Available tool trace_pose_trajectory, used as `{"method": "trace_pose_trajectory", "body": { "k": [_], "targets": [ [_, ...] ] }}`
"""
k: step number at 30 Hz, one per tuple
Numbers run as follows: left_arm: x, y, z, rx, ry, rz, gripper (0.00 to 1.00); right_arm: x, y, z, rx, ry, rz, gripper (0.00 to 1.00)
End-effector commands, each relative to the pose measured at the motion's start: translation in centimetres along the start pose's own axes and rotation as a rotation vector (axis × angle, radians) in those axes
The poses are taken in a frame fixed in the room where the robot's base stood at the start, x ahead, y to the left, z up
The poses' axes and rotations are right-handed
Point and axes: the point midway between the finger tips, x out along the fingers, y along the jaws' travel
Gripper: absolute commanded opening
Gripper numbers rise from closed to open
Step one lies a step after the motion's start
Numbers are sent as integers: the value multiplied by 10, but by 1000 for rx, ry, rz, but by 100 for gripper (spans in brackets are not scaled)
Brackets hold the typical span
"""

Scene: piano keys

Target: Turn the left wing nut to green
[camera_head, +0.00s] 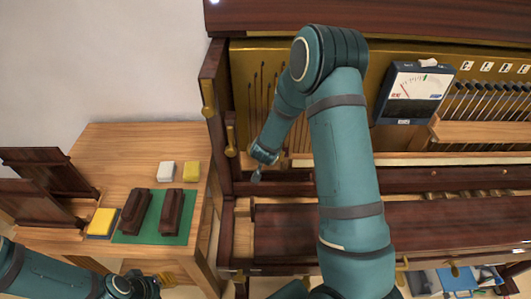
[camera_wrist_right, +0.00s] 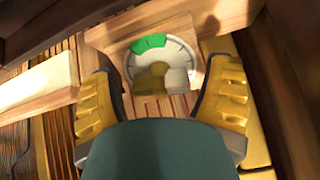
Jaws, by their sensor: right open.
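In the right wrist view a round pale dial with a green sector (camera_wrist_right: 149,43) at its upper part lies on light wood. A brass-coloured wing nut (camera_wrist_right: 152,78) sits at the dial's middle, blurred, so its exact pointing is hard to tell. My right gripper (camera_wrist_right: 162,100) is open, with its yellow-padded fingers on either side of the dial and apart from the nut. In the head view my right gripper (camera_head: 262,165) is inside the piano's left end; I cannot make out the nut there. My left gripper (camera_head: 145,286) is low at the left, its fingers unclear.
The piano's dark wooden left side (camera_head: 216,110) stands close to the right gripper. A meter (camera_head: 415,92) with a needle is at the right. A wooden side table (camera_head: 125,148) holds brown blocks on a green mat (camera_head: 168,232), plus yellow and white blocks.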

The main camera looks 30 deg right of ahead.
Motion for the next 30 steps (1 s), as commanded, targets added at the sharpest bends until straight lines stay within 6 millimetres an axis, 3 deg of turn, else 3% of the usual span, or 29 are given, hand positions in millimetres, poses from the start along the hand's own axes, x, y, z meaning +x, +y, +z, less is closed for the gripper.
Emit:
{"method": "trace_pose_trajectory", "body": {
  "k": [3, 4, 8, 9, 14, 24, 30],
  "targets": [
    [0, 0, 0, 0, 0, 0, 39, 0, 0, 0, 0, 0, 0, 78],
    [0, 0, 0, 0, 0, 0, 39, 0, 0, 0, 0, 0, 0, 71],
    [0, 0, 0, 0, 0, 0, 39, 0, 0, 0, 0, 0, 0, 26],
    [0, 0, 0, 0, 0, 0, 39, 0, 0, 0, 0, 0, 0, 21],
    [-1, 0, 0, 0, 0, 0, 39, 0, 0, 0, -9, 0, 0, 21],
    [-22, 8, -3, 0, 0, 0, 39, -2, -2, -1, -279, -1, -1, 21],
    [-23, 9, -3, 0, 0, 0, 39, 0, 0, 0, -331, 0, -1, 21]
  ]
}}
